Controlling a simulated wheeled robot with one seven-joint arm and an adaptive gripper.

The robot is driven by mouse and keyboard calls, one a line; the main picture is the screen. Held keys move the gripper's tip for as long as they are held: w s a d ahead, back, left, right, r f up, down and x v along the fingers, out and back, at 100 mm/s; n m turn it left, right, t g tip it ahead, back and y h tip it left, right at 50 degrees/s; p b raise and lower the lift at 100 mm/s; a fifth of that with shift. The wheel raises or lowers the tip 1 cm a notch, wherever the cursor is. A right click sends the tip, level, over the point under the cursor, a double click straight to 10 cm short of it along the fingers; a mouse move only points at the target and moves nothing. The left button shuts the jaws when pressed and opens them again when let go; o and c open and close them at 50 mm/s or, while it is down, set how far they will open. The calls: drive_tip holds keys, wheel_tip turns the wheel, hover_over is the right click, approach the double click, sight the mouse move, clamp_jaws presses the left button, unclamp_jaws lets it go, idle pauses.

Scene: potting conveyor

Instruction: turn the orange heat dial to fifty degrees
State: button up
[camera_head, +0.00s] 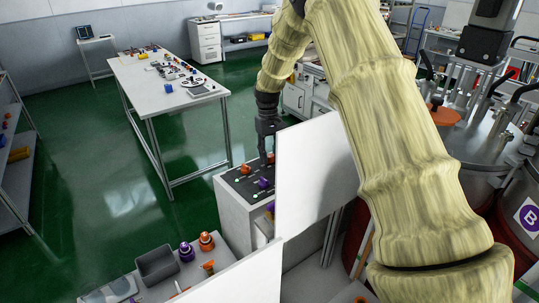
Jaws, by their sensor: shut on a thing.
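A dark control panel (236,184) on a white cabinet stands in the middle of the camera_head view, with orange and purple dials and light marks. My gripper (267,160) points down over the panel's far right part. It is shut on an orange dial (271,158), which shows only as a small patch at the fingertips. Another orange dial (245,169) sits to the left, and a purple dial (264,183) sits nearer. The dial's pointer and scale are too small to read. A white board hides the right part of the panel.
The upright white board (315,170) stands close to the right of my gripper. A grey bin (157,265) and loose purple and orange parts lie on a bench at the front left. A long white table (150,85) stands behind. Green floor (120,200) is clear between.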

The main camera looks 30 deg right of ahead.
drive_tip(key=shift+r+m, duration=0.1)
drive_tip(key=shift+m, duration=0.5)
drive_tip(key=o, duration=1)
wheel_tip(320, 180, up, 12)
drive_tip(key=w, duration=0.2)
drive_tip(key=shift+d+f, duration=0.2)
drive_tip(key=shift+d, duration=0.15)
drive_tip(key=shift+w+f, duration=0.1)
